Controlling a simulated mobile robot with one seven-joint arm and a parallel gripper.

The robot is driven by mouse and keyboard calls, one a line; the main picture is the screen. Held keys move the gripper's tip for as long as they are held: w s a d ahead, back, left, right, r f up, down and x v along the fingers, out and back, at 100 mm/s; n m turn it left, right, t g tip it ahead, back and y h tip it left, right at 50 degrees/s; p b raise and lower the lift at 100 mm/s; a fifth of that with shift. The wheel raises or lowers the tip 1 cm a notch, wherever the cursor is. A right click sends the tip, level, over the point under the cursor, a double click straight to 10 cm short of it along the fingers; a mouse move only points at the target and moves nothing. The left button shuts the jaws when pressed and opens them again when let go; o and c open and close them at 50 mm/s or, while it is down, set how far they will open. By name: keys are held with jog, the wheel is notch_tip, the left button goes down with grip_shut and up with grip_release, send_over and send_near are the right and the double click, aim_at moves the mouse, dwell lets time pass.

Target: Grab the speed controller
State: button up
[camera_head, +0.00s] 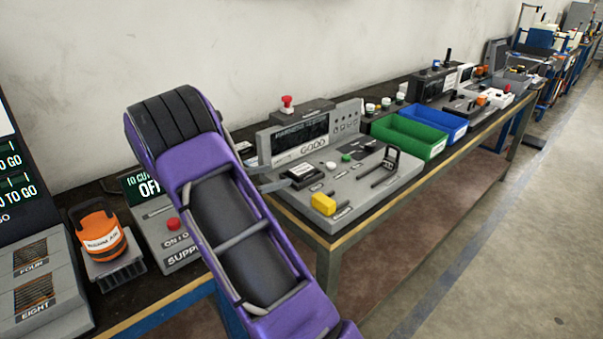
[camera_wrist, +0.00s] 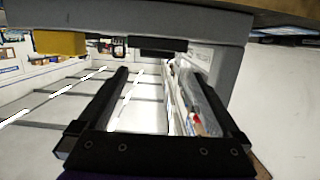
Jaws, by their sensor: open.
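A small black box with a pale label, which looks like the speed controller (camera_head: 303,173), lies on the near left part of a grey console (camera_head: 350,197). In the wrist view, which looks upside down, a dark block (camera_wrist: 163,46) that seems to be this box sits ahead of my gripper (camera_wrist: 155,70), roughly between the finger ends. The two black fingers are apart with nothing between them. In the head view my gripper (camera_head: 274,182) is just left of the black box, partly hidden behind my purple arm. I cannot tell whether it touches the box.
A yellow block (camera_head: 323,204) and a black lever (camera_head: 391,158) stand on the console. A display panel (camera_head: 300,136) rises behind. Green (camera_head: 409,137) and blue (camera_head: 434,121) bins are to the right. An orange-topped device (camera_head: 100,236) is at left. The aisle floor is clear.

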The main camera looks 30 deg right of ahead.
aim_at(301, 169)
jog(key=x, duration=0.3)
jog(key=shift+s+b+x, duration=0.2)
jog(key=shift+x, duration=1.15)
jog(key=shift+s+b+x, duration=0.15)
jog(key=shift+x, duration=1.15)
jog(key=c, duration=1.4)
jog(key=shift+r, duration=0.15)
